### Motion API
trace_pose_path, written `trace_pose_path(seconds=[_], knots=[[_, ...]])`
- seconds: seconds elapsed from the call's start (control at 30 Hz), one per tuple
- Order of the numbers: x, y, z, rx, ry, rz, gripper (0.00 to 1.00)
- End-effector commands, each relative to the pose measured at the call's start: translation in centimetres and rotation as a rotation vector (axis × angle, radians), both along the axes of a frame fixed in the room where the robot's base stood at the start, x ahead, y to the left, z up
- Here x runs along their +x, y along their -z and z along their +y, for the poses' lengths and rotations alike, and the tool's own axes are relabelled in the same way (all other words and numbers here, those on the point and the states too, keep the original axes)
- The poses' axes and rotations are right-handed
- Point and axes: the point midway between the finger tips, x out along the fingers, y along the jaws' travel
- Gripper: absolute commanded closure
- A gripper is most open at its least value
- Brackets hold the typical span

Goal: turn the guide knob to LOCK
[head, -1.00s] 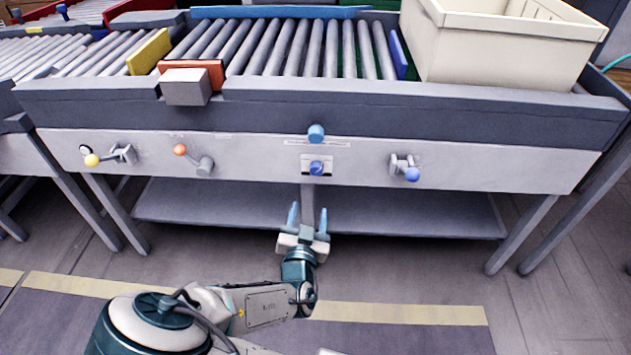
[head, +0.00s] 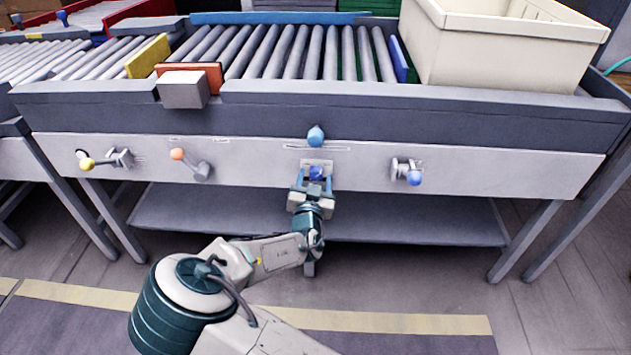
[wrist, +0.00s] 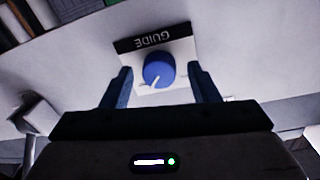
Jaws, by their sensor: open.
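The guide knob (head: 316,173) is a round blue knob on a small pale plate in the middle of the conveyor's front panel. The wrist view shows the knob (wrist: 158,69) with a white pointer mark toward its lower left edge. A dark label reading GUIDE (wrist: 153,39) appears upside down above it. My gripper (head: 314,180) is at the panel in front of the knob. In the wrist view, my gripper (wrist: 165,88) is open, with one blue finger on each side of the knob and gaps showing. No LOCK marking is readable.
A blue ball-topped control (head: 315,136) sits just above the knob. A blue-ended lever (head: 413,177) is to the right, an orange-ended lever (head: 178,154) and a yellow-ended lever (head: 87,164) to the left. A lower shelf (head: 420,227) lies under the panel.

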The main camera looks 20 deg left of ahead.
Motion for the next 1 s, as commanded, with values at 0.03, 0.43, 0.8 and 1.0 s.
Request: trace_pose_path(seconds=[0.03,0.43,0.8,1.0], knots=[[0.02,-0.01,-0.01,0.000,0.000,0.000,0.45],[0.00,-0.01,-0.03,0.000,0.001,0.000,0.90],[0.00,-0.04,-0.03,-0.079,0.001,-0.019,0.90],[-0.02,0.00,-0.02,-0.218,0.000,-0.052,0.90]])
